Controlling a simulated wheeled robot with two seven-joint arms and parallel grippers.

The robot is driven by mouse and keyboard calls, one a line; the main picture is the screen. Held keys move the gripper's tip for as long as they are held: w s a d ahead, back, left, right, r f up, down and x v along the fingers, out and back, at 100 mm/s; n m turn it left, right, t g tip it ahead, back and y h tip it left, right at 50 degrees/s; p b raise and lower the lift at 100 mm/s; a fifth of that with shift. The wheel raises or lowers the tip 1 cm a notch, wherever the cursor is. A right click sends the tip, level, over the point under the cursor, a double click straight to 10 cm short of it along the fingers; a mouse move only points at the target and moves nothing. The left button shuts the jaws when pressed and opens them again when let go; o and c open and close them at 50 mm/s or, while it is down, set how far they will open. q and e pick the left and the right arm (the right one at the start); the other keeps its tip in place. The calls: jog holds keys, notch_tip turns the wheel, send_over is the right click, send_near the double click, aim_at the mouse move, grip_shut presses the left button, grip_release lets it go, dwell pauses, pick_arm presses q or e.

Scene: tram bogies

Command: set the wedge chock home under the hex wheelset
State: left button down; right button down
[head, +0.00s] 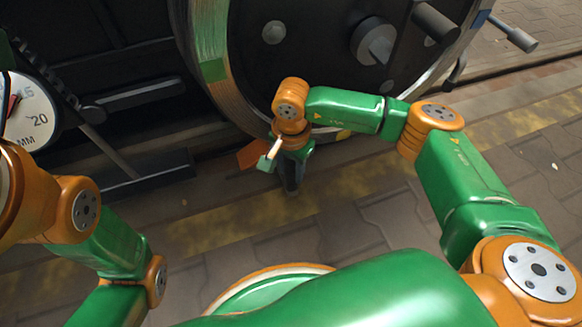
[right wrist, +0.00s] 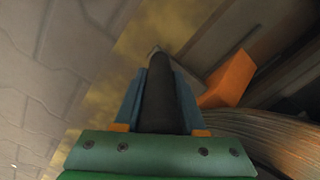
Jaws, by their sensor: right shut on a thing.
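The wheelset (head: 320,52) stands on the rail, a large dark wheel with a bright rim and a blocky hub boss. An orange wedge-shaped block (head: 252,156), which looks like the chock, lies low by the rim's near edge. It also shows in the right wrist view (right wrist: 230,80), beside the wheel tread. I cannot tell whether it touches the wheel. My right gripper (head: 290,178) points down just right of the block. In the right wrist view its fingers (right wrist: 159,85) are shut on a dark bar (right wrist: 159,100). My left gripper is out of view.
A round dial gauge (head: 30,112) is at the left. Dark bogie frame parts (head: 130,97) stand left of the wheel. A rail (head: 530,70) runs at the right. The paving (head: 370,215) with its worn yellow strip is clear in front.

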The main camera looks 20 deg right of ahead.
jog(key=shift+c, duration=2)
grip_release()
jog(key=shift+r, duration=0.1)
notch_tip(320, 180, up, 6)
jog(key=p, duration=0.5)
jog(key=shift+r, duration=0.55)
jog(key=shift+f, duration=0.1)
